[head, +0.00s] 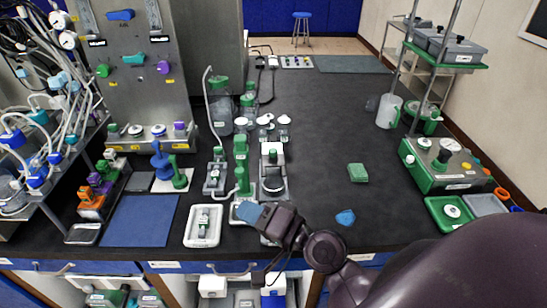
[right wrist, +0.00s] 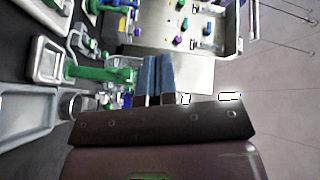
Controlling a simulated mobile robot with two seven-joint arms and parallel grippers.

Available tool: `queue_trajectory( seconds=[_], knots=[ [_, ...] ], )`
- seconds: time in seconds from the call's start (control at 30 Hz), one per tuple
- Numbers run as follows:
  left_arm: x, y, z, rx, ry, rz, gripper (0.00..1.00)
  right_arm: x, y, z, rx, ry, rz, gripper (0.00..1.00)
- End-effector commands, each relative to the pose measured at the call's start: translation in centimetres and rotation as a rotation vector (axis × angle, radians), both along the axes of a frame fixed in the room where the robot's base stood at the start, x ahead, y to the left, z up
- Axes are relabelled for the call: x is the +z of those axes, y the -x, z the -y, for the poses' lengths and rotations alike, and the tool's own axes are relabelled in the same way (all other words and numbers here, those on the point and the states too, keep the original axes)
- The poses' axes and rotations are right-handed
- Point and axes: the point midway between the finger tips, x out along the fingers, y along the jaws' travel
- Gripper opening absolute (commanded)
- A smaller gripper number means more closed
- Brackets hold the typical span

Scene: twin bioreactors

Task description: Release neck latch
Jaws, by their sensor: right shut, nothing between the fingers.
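My right gripper (head: 251,213) has blue fingertips and is shut and empty. It is at the front of the black bench, in front of a green upright fixture (head: 242,170) on a pale base. In the right wrist view, the blue fingers (right wrist: 153,80) are together, just right of a green clamp-like part (right wrist: 100,73) with a white frame (right wrist: 48,62). I cannot tell whether they touch it. A second fixture (head: 272,165), with a silver and black top, stands to the right. Which part is the neck latch is not clear. My left gripper is out of view.
A white tray (head: 203,226) and a blue mat (head: 140,221) lie left of the gripper. A green block (head: 358,173) and a blue piece (head: 345,217) lie to the right. Clear bottles (head: 220,112) stand behind. The bench's right middle is mostly free.

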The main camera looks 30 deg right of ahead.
Motion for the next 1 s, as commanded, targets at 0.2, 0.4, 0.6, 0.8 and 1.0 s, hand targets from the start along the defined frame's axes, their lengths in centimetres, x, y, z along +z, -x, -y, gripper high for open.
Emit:
queue_trajectory(
  seconds=[0.2, 0.4, 0.6, 0.8, 1.0],
  knots=[
    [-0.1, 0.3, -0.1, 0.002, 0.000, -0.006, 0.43, 3.5, -2.6, 2.3, -0.125, -0.429, 0.093, 0.00],
    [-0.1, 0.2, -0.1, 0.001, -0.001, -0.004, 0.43, 4.5, -4.5, 5.7, -0.261, -0.825, 0.130, 0.00],
    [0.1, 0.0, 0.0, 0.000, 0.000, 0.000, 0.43, 3.4, -6.2, 9.2, -0.420, -1.214, 0.122, 0.00],
    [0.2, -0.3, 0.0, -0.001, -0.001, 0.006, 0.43, 0.2, -7.6, 11.8, -0.605, -1.584, 0.065, 0.00],
    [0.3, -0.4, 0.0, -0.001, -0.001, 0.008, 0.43, -3.6, -8.4, 12.6, -0.789, -1.873, -0.025, 0.00]
  ],
)
